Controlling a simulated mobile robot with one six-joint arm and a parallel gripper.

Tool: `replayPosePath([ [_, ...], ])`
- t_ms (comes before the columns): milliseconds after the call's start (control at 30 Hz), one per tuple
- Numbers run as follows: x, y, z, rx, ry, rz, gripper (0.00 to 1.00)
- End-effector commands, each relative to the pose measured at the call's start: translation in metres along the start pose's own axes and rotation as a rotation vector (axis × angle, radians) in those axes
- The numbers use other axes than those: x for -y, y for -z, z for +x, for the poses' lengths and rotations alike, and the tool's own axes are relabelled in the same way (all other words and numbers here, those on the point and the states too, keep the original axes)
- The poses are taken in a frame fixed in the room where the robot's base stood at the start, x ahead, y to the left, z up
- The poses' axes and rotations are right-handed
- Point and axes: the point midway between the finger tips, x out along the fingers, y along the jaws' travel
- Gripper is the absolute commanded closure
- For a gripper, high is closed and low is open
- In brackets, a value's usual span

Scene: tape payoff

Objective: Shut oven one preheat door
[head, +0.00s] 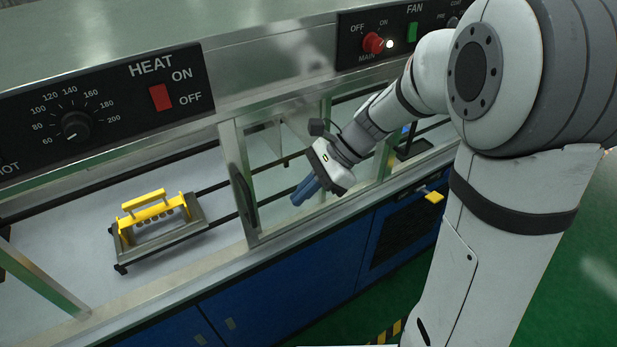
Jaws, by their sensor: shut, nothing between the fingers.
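A metal-framed glass door (252,232) with a curved black handle (243,199) on its left upright stands in the front of the oven. I take it as the preheat door. The bay left of its handle is open at the front. My gripper (304,190) has blue fingers, which are shut and empty. It is in front of the glass, to the right of the handle and apart from it. Whether the fingers touch the glass, I cannot tell.
A yellow-handled carriage (155,214) sits on dark rails in the open bay. Above are the HEAT panel (110,103) and the FAN panel (366,52). Blue cabinets (283,285) stand below. Green floor (567,270) is clear at the right.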

Motion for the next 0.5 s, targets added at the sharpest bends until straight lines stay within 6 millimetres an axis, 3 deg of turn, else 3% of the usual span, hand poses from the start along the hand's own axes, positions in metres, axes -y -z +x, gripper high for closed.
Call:
replayPosePath([
  [200, -0.002, -0.001, 0.047, -0.001, -0.007, -0.001, 1.0],
  [300, -0.001, -0.016, 0.056, -0.002, -0.004, -0.005, 1.0],
  [500, -0.001, -0.027, 0.069, -0.002, -0.002, -0.003, 1.0],
])
